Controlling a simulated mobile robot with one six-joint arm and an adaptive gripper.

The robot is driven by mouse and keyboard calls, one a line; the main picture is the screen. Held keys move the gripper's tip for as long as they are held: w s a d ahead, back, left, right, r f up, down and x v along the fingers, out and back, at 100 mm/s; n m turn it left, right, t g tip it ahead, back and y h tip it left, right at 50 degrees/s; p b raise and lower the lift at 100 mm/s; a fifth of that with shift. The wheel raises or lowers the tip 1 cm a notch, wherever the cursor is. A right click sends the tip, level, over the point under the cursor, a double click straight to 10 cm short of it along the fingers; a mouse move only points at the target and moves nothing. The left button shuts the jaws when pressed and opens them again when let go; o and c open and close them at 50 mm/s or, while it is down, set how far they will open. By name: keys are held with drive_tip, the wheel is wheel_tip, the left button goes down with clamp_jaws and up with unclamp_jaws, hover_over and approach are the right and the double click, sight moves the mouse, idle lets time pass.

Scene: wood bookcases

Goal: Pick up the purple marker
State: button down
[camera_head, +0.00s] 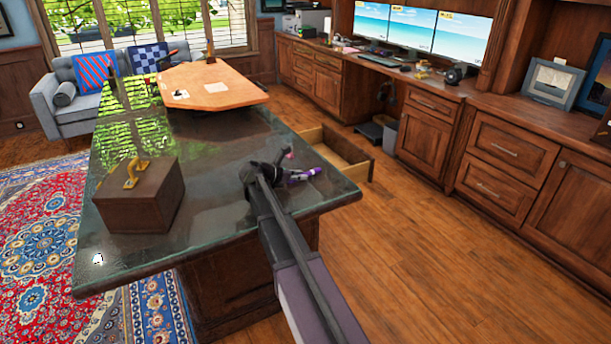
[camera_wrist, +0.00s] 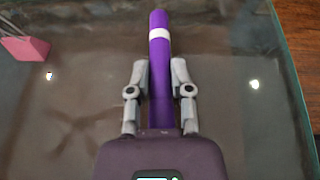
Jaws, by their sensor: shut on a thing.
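The purple marker (camera_wrist: 160,58) shows in the wrist view, a purple stick with a white band, pointing away from me. My gripper (camera_wrist: 160,78) has one grey finger on each side of it and is shut on it. In the head view my gripper (camera_head: 277,176) is over the near right part of the dark glass-topped desk (camera_head: 215,210). The purple marker (camera_head: 304,173) shows there too, at the end of my arm. I cannot tell whether the marker still touches the glass. Its near part is hidden by my gripper.
A pink object (camera_wrist: 25,45) lies on the glass in the wrist view. A brown box with a gold handle (camera_head: 135,200) stands on the desk's left. An open drawer (camera_head: 337,150) sticks out behind the desk. Wood cabinets (camera_head: 430,125) line the right wall. Floor between is clear.

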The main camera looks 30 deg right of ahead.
drive_tip(key=shift+r, duration=0.2)
wheel_tip(320, 180, up, 3)
drive_tip(key=p, duration=0.3)
drive_tip(key=shift+f, duration=0.15)
drive_tip(key=s+d, duration=0.3)
drive_tip(key=d, duration=0.1)
drive_tip(key=s+d+r+p, duration=0.1)
drive_tip(key=s+d, duration=0.2)
drive_tip(key=s, duration=0.1)
drive_tip(key=s+d+r+p, duration=0.1)
drive_tip(key=s+d, duration=0.3)
drive_tip(key=shift+d, duration=0.35)
